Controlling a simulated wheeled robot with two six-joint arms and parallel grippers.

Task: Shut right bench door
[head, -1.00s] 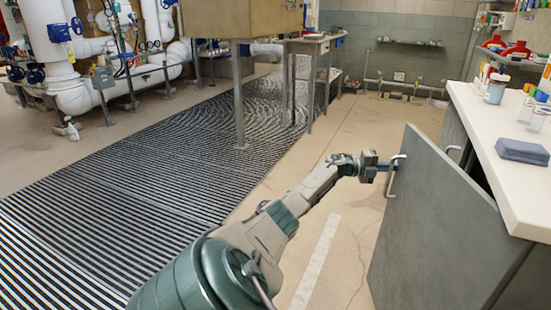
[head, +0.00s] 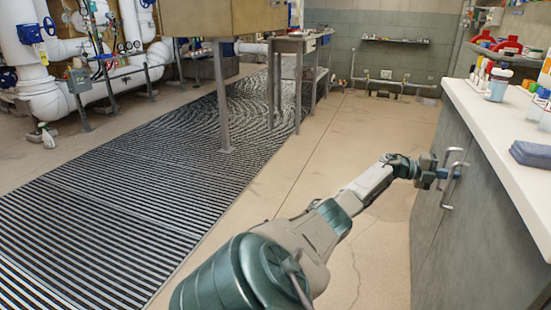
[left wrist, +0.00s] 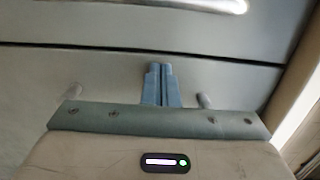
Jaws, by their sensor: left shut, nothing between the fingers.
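The right bench door (head: 480,235) is a grey panel under the white bench top. In the head view it lies about flush with the bench front, beside the left door (head: 428,185). Its metal handle (head: 449,190) is upright near the seam. My left gripper (head: 452,174) is shut and empty at this handle. In the left wrist view the closed blue fingers (left wrist: 161,85) are against or very close to the door face (left wrist: 110,85), between the handle's ends; the handle bar is mostly hidden. A dark seam separates the two panels. My right gripper is not in view.
Bottles and a blue-grey sponge-like block (head: 532,153) stand on the white bench top (head: 500,130). The other door's handle (head: 452,152) is close to my gripper. Tan floor (head: 330,150) left of the bench is clear.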

